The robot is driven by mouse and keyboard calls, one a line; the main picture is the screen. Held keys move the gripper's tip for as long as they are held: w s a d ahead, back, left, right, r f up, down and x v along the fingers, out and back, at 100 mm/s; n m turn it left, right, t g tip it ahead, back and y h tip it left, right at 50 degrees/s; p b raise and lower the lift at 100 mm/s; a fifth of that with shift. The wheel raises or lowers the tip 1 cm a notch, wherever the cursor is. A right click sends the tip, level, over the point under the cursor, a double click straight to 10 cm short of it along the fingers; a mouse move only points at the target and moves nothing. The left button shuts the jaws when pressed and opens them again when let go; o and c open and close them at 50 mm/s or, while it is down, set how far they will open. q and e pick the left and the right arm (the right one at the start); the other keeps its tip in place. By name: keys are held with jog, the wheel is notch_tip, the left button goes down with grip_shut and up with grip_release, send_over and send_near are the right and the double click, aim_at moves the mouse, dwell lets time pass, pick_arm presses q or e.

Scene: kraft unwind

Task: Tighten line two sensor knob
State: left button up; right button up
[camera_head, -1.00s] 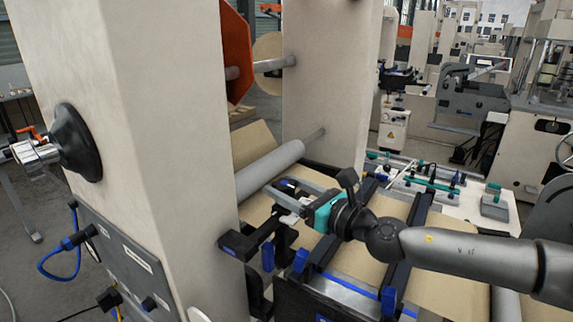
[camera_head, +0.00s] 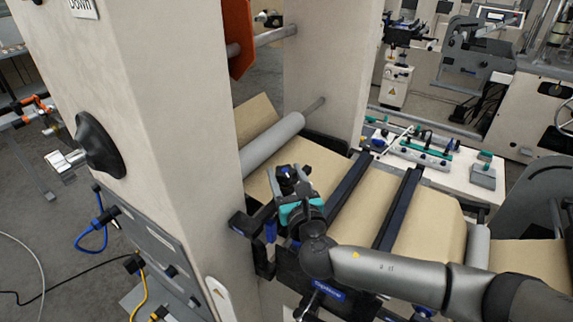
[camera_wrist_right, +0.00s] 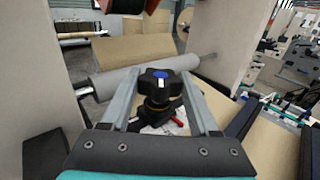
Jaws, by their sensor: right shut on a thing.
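A black lobed knob with a blue cap (camera_wrist_right: 160,77) stands between the two grey fingers of my right gripper (camera_wrist_right: 160,92) in the right wrist view. The fingers are shut on it, one on each side. A red-and-white part shows just below the knob, partly hidden. In the head view my right gripper (camera_head: 288,186), with its teal band, sits above the bracket over the brown paper web, and the knob is mostly hidden by it. My left gripper is not in view.
A grey roller (camera_head: 272,142) lies behind the gripper. Dark bars (camera_head: 398,208) cross the brown web (camera_head: 365,210) at right.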

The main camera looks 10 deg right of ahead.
jog(key=m+h, duration=0.1)
jog(key=h, duration=0.1)
jog(key=m+h, duration=0.2)
jog(key=shift+w+a+r+h, duration=0.1)
jog(key=shift+a+r+h, duration=0.05)
jog(key=shift+r+h, duration=0.25)
jog(key=m+g+h, duration=0.1)
jog(key=m+h, duration=0.1)
jog(key=h, duration=0.1)
jog(key=shift+m+g+h, duration=0.3)
jog(key=shift+m+h, duration=0.1)
jog(key=m+g+h, duration=0.1)
jog(key=m+h, duration=0.1)
jog(key=h, duration=0.1)
jog(key=shift+w+a+f+g+b, duration=0.1)
jog(key=shift+g+b, duration=0.3)
jog(key=shift+m+g+h+b, duration=0.5)
jog(key=shift+m+g+h, duration=0.5)
jog(key=shift+m+h, duration=0.15)
jog(key=shift+h, duration=0.25)
jog(key=o, duration=1)
jog(key=shift+c, duration=0.2)
jog(key=o, duration=0.4)
jog(key=shift+f, duration=0.1)
